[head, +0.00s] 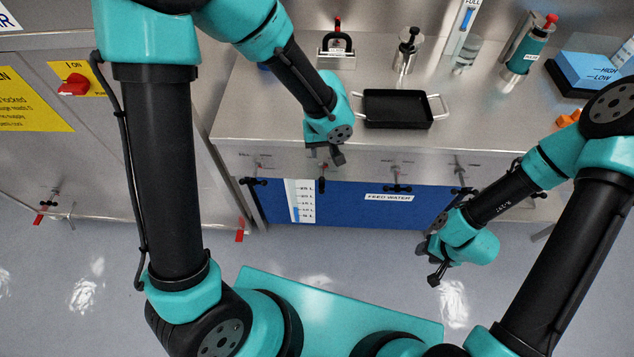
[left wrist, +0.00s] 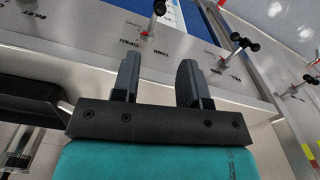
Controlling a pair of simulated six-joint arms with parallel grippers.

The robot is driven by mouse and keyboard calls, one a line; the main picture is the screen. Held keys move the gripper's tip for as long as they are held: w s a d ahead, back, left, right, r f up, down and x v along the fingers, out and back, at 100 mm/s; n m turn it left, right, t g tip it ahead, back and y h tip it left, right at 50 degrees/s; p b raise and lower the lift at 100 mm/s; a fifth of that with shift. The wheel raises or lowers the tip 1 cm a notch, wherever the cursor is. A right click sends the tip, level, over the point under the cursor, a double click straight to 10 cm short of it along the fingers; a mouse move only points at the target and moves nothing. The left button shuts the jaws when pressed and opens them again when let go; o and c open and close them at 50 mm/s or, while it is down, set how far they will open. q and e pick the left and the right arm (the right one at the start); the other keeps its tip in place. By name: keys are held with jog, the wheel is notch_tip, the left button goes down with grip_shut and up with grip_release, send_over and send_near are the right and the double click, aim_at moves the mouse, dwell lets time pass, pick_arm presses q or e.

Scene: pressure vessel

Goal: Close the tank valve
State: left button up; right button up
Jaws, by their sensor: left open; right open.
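Several small valves with black handles line the front face of the steel counter. In the head view one valve (head: 321,184) is just below my left gripper, with others at the left (head: 254,181), centre right (head: 397,188) and right (head: 462,190). My left gripper (head: 326,158) is open and empty at the counter's front edge. In the left wrist view its fingers (left wrist: 158,75) point toward a valve (left wrist: 154,18), apart from it. My right gripper (head: 430,262) is open and empty, low over the floor.
A black tray (head: 397,108) with metal handles sits on the counter (head: 255,100) near my left gripper. Bottles, a pump-like vessel (head: 407,50) and a blue block (head: 585,72) stand behind. A blue feed water tank (head: 370,205) is below the valves. A red switch (head: 74,85) is at left.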

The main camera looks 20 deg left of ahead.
aim_at(322, 179)
pick_arm(q)
jog(key=shift+f, duration=0.1)
jog(key=shift+f, duration=8.65)
jog(key=shift+c, duration=0.3)
grip_shut()
